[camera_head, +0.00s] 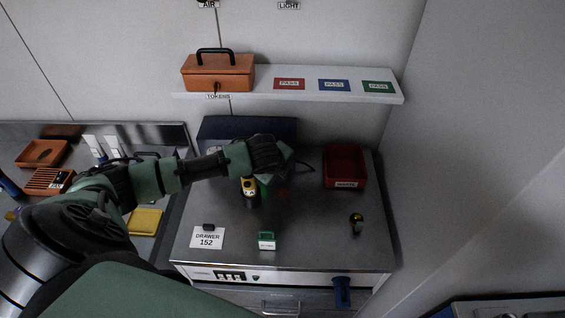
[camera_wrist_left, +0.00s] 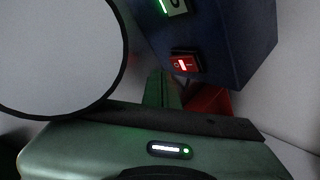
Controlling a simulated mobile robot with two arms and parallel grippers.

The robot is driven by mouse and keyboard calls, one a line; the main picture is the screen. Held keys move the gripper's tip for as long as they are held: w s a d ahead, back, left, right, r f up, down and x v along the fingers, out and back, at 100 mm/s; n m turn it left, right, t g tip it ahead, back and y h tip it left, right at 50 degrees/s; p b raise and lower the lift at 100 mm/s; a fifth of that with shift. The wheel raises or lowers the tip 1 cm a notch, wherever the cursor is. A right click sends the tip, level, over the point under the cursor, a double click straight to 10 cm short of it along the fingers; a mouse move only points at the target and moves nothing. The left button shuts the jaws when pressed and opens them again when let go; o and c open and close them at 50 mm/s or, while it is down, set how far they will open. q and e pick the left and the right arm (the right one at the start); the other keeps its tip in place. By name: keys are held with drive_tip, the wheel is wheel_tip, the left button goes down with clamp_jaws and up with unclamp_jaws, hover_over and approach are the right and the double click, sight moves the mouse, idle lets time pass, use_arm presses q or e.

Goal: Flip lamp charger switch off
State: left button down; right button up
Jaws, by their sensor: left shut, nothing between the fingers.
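The charger is a dark blue box (camera_head: 225,128) at the back of the bench, partly hidden behind my left arm. The wrist view shows its dark face (camera_wrist_left: 235,35) close up, with a red lit rocker switch (camera_wrist_left: 186,63) and a green light on a panel (camera_wrist_left: 176,7) above it. My left gripper (camera_wrist_left: 163,88) is shut and empty, its fingertips just below the switch in the picture. I cannot tell if they touch it. In the head view the gripper is at the charger's front, its fingertips hidden. A yellow and black lamp (camera_head: 249,190) stands below my left forearm. My right gripper is out of view.
A red bin (camera_head: 345,182) stands to the right on the bench. A shelf (camera_head: 255,98) with an orange toolbox (camera_head: 219,75) hangs above. A drawer sign (camera_head: 207,238), a green holder (camera_head: 267,241) and a small black-yellow item (camera_head: 356,222) are near the front.

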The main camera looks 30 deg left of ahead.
use_arm(q)
drive_tip(key=shift+w+a, duration=0.1)
drive_tip(key=shift+w, duration=0.05)
drive_tip(key=shift+w, duration=0.1)
drive_tip(key=shift+w+a+f, duration=0.1)
idle(0.5)
drive_tip(key=shift+w+a, duration=0.25)
drive_tip(key=shift+w, duration=0.1)
idle(0.5)
drive_tip(key=shift+s+p, duration=0.1)
drive_tip(key=shift+p, duration=0.25)
drive_tip(key=shift+s+d+r+p, duration=0.2)
drive_tip(key=shift+s+d+p, duration=0.25)
drive_tip(key=shift+p, duration=0.25)
drive_tip(key=shift+s+f, duration=0.1)
drive_tip(key=shift+s, duration=0.15)
